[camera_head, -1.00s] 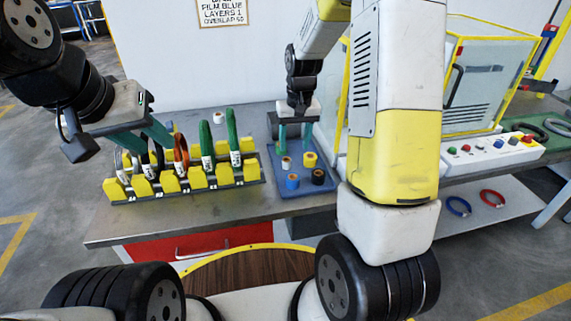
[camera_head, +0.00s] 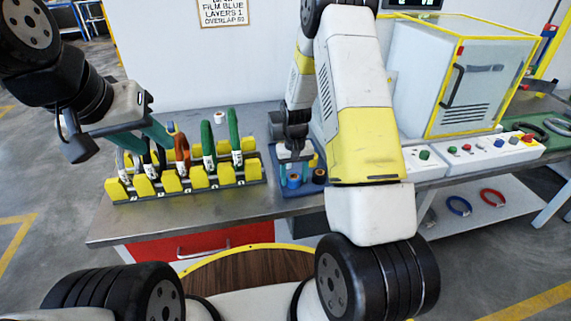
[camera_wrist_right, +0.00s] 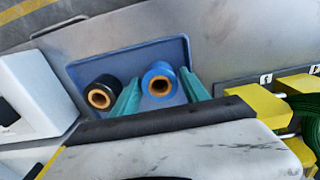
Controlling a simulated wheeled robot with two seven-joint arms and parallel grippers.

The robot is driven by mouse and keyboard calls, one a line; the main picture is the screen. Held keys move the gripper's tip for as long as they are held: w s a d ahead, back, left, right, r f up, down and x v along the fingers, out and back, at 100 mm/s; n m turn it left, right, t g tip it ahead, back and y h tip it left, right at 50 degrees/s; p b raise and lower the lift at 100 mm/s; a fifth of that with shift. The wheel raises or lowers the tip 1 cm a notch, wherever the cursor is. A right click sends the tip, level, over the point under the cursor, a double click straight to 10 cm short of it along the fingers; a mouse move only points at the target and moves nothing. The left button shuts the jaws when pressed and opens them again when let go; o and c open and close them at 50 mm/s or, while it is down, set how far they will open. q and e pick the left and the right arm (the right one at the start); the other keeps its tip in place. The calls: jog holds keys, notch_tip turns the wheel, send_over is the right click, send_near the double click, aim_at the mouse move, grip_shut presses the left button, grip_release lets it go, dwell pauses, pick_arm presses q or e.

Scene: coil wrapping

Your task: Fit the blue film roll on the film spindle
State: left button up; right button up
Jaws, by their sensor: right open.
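The blue film roll (camera_wrist_right: 160,78) stands in a blue tray (camera_wrist_right: 85,68), with its tan core showing. In the head view the blue roll (camera_head: 294,181) is at the tray's front. My right gripper (camera_wrist_right: 160,95) is open, with one green finger on each side of the blue roll; I cannot tell whether they touch it. The right gripper also shows over the tray in the head view (camera_head: 296,160). My left gripper (camera_head: 140,146) is open over the left end of the coil rack. I cannot make out the film spindle in these views.
A black roll (camera_wrist_right: 103,90) stands left of the blue one, close to a finger. The yellow coil rack (camera_head: 190,182) with several coils is left of the tray. A yellow-framed machine (camera_head: 460,80) and a button panel (camera_head: 470,153) stand at right.

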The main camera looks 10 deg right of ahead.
jog(key=c, duration=1.1)
jog(key=shift+r, duration=0.1)
